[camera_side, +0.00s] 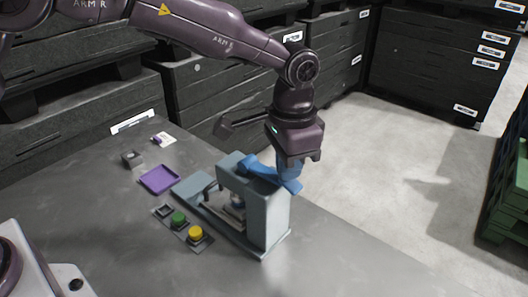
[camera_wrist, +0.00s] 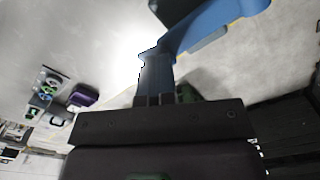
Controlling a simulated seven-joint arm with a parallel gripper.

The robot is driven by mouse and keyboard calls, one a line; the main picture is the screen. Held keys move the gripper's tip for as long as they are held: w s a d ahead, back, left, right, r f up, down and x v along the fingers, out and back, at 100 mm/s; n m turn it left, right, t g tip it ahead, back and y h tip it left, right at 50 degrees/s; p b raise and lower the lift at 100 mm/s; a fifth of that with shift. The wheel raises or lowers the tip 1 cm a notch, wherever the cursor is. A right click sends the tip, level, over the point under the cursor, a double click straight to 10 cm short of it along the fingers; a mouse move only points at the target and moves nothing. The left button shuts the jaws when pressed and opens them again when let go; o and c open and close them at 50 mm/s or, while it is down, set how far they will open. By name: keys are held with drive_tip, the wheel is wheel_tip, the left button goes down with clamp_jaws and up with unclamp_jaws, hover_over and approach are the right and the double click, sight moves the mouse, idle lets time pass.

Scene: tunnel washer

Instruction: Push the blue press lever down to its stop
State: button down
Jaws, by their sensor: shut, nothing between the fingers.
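The blue press lever (camera_side: 268,173) sits on top of a grey press (camera_side: 265,215) on the table. It slopes down toward the right of the side view. My gripper (camera_side: 290,172) is shut and empty, pointing down at the lever's right end. In the side view its fingertips overlap that end, and whether they touch cannot be told for sure. In the wrist view the shut blue fingers (camera_wrist: 155,65) reach up close to the blue lever (camera_wrist: 215,22), which crosses the upper part of the picture.
A purple tray (camera_side: 159,180), a small grey block (camera_side: 132,158) and a button strip with a green button (camera_side: 179,218) and a yellow button (camera_side: 196,233) lie left of the press. Dark stacked crates (camera_side: 215,90) stand behind the table.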

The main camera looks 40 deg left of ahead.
drive_tip(key=shift+f, duration=0.9)
idle(0.5)
wheel_tip(320, 180, up, 11)
idle(1.4)
